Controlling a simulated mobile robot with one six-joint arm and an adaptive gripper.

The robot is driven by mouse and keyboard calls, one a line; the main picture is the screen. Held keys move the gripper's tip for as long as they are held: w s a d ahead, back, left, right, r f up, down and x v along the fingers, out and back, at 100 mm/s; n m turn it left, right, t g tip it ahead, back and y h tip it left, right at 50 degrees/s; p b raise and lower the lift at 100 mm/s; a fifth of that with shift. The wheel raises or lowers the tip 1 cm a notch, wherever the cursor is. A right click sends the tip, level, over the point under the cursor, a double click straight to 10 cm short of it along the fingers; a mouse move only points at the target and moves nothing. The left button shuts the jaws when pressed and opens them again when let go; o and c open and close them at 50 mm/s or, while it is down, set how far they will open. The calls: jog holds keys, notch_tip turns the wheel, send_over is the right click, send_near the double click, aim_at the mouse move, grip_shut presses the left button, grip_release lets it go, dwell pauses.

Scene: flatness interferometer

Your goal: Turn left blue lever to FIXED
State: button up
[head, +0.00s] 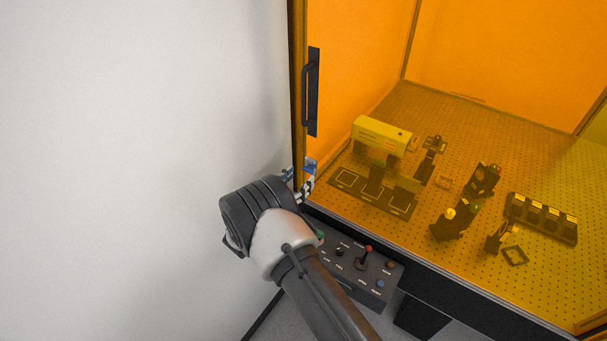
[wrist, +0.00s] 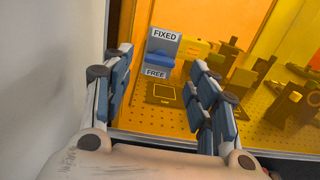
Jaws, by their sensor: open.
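The blue lever (wrist: 162,49) shows in the wrist view between the white FIXED label (wrist: 164,35) above and the FREE label (wrist: 156,73) below. I cannot tell for sure which label it points to. In the head view a small blue patch by the enclosure's left post (head: 310,165) appears to be the same lever, partly hidden by my gripper. My gripper (wrist: 162,80) is open, with one finger on each side of the lever in the picture. The fingers look apart from it. In the head view my gripper (head: 298,181) is beside the post.
An orange enclosure (head: 350,60) with a dark handle (head: 311,92) stands right of a white wall (head: 140,150). Inside, a yellow instrument (head: 381,136) and several dark mounts stand on a perforated plate. A control box (head: 360,275) with a red-tipped stick lies below my gripper.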

aim_at(308, 170)
jog(key=x, duration=0.3)
jog(key=shift+w+d, duration=0.1)
jog(key=shift+w, duration=0.1)
jog(key=shift+c, duration=0.5)
grip_shut()
dwell(0.5)
